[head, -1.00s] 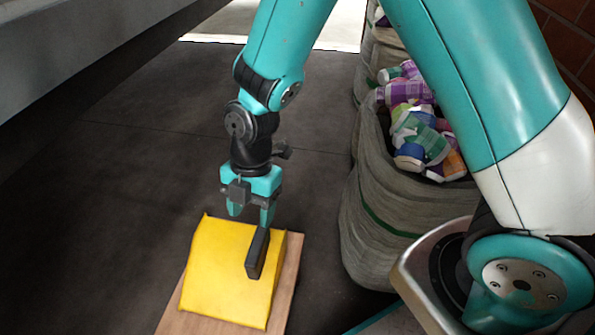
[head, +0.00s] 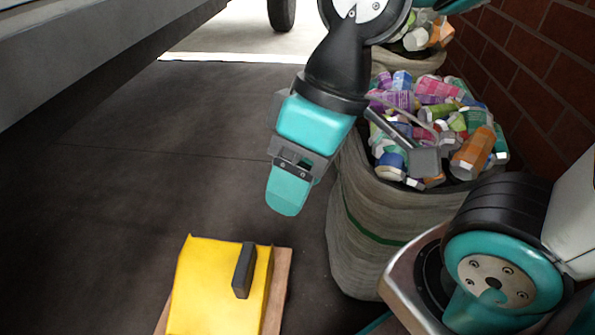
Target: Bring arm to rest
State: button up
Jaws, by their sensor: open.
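My gripper (head: 289,190) hangs in the upper middle of the head view, fingers pointing down. It is open and I see nothing between its fingers. It is seen from the side, so one finger largely hides the other. It is above and to the right of a yellow block (head: 205,285) with a slanted face, well apart from it. A dark upright piece (head: 244,270) stands on the right part of the yellow block.
The yellow block rests on a wooden board (head: 281,290). A grey sack (head: 350,230) full of colourful bottles and cans stands right of my gripper, with another filled sack (head: 405,62) behind. A brick wall (head: 545,80) bounds the right. The dark floor (head: 130,190) at left is clear.

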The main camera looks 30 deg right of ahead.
notch_tip(320, 180, up, 30)
jog(key=p, duration=2.9)
jog(key=shift+f+p, duration=0.2)
jog(key=shift+p, duration=0.1)
